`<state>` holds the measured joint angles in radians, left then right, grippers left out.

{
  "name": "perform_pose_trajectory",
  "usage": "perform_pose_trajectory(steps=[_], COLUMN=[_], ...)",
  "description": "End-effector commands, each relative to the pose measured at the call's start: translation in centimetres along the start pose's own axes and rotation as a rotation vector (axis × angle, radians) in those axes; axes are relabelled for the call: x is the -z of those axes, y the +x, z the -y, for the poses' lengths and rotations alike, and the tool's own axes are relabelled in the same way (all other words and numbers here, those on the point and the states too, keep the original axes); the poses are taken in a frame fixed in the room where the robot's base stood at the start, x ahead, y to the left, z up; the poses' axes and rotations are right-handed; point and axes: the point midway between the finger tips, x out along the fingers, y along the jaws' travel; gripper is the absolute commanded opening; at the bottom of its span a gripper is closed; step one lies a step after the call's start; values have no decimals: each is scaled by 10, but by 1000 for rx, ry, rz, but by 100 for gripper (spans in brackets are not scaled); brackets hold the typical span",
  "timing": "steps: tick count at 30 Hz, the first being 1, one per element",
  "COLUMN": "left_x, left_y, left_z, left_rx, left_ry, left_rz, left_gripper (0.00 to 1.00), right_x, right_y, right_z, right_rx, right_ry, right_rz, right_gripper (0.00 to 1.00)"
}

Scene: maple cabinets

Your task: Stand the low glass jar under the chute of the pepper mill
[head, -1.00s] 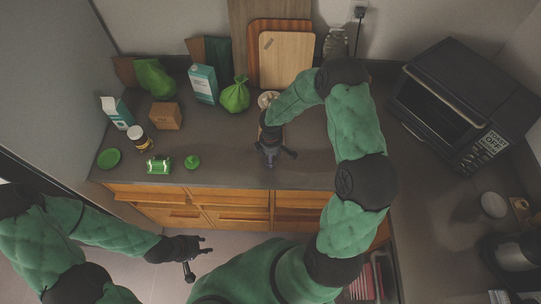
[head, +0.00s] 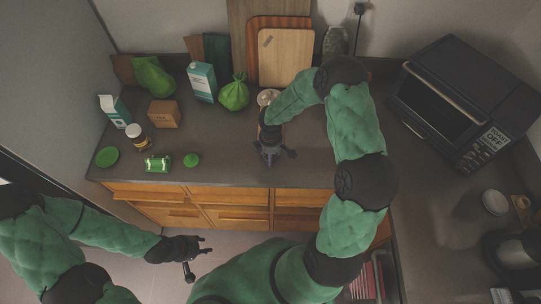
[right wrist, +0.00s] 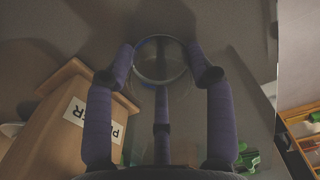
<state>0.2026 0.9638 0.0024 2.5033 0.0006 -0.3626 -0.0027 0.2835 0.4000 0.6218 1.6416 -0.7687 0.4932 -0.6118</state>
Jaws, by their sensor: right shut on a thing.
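The low glass jar (right wrist: 160,60) is clear and round, and shows between the purple fingers of my right gripper (right wrist: 165,75) in the right wrist view. The gripper is shut on it. In the head view my right gripper (head: 269,152) is low over the front of the counter; the jar cannot be made out there. The pepper mill (right wrist: 68,120), a wooden body with a partly hidden white label, stands to the lower left in the right wrist view, apart from the jar. Its chute cannot be made out. My left gripper (head: 192,254) is open and empty in front of the drawers.
A green lidded box (head: 157,164) and a small green item (head: 192,160) lie left on the counter. A green bag (head: 234,95), cartons and a brown box (head: 164,114) stand behind. A toaster oven (head: 458,95) stands right. The counter (head: 225,160) beside my right gripper is clear.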

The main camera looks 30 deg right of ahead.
Motion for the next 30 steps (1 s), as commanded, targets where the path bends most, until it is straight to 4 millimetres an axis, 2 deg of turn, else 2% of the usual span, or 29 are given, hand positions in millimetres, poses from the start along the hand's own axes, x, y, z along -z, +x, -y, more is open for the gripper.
perform_pose_trajectory(steps=[1, 9, 10, 12, 23, 26, 30], left_x=[0, 0, 0, 0, 0, 0, 0], left_y=[2, 6, 6, 5, 6, 6, 6], left_z=[1, 2, 2, 2, 2, 2, 2], left_rx=[0, 0, 0, 0, 0, 0, 0], left_ry=[0, 0, 0, 0, 0, 0, 0], left_rz=[0, 0, 0, 0, 0, 0, 0], left_gripper=[40, 40, 40, 40, 40, 40, 40], right_x=[-1, -1, -1, -2, -2, -2, -2], right_y=[6, 13, 13, 14, 14, 8, -13], right_z=[4, 8, 8, 9, 10, 10, 8], right_rx=[10, 18, 19, 21, 23, 21, 13], right_ry=[-2, -3, -3, -3, -2, -2, -2], right_rz=[3, 5, 5, 6, 6, 6, 5], right_gripper=[20, 20, 63, 82, 82, 82, 82])
